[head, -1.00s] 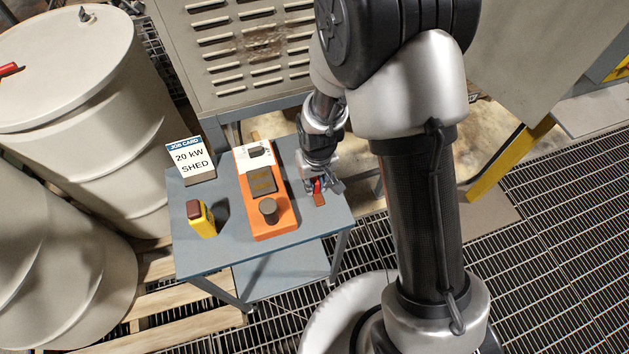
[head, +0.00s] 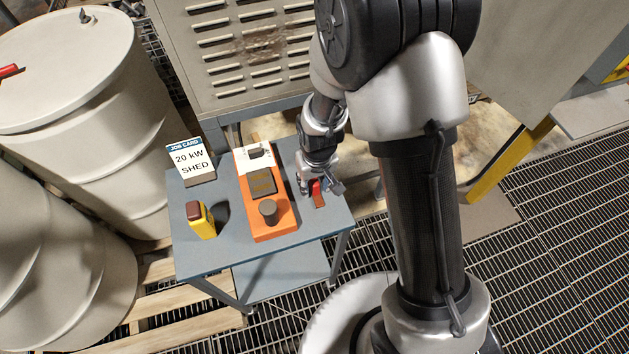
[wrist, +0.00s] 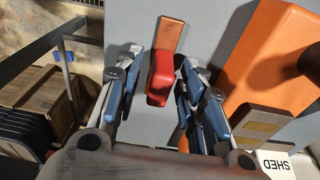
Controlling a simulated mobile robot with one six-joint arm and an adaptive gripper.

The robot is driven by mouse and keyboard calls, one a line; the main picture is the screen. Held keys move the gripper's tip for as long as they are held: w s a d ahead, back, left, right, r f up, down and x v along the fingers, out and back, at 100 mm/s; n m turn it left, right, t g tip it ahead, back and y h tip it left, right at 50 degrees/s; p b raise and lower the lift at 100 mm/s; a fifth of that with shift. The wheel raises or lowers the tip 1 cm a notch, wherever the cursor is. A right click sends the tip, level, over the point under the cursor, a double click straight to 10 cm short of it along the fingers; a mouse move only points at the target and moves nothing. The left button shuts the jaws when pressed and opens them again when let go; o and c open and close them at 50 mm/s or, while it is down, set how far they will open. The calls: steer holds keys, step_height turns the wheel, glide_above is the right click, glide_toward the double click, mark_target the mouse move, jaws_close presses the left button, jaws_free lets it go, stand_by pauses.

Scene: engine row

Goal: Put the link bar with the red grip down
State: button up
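The link bar with the red grip lies on the small blue-grey table (head: 300,262), near its right edge. Its red grip (head: 316,187) shows in the head view, and the wrist view shows the red grip (wrist: 160,76) with the copper-coloured bar (wrist: 167,36) beyond it. My gripper (head: 320,184) is just over the bar. In the wrist view its two fingers (wrist: 155,95) are spread wide, with a gap between each finger and the grip. It is open and holds nothing.
An orange device (head: 275,223) with a dark knob stands left of the bar. A job card reading 20 kW SHED (head: 190,162) and a yellow block with a red-brown top (head: 202,222) are further left. A louvred cabinet (head: 245,50) stands behind the table.

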step_height(320, 180, up, 12)
steer(key=s+p, duration=0.1)
steer(key=p, duration=0.2)
steer(key=shift+s+d+r, duration=0.2)
step_height(320, 180, up, 7)
glide_above(317, 185)
steer(key=s+d, duration=0.1)
steer(key=d, duration=0.2)
steer(key=s+d+r+m+t, duration=0.2)
steer(key=s+d+r, duration=0.15)
steer(key=r, duration=0.35)
steer(key=s+d+r, duration=0.2)
steer(key=s+r, duration=0.1)
steer(key=s, duration=0.3)
steer(key=s+d+r+m+t, duration=0.1)
steer(key=s+d+r, duration=0.2)
steer(key=s, duration=0.3)
steer(key=shift+s+r, duration=0.4)
steer(key=shift+r, duration=0.15)
steer(key=shift+f+b, duration=1)
steer(key=shift+f, duration=0.1)
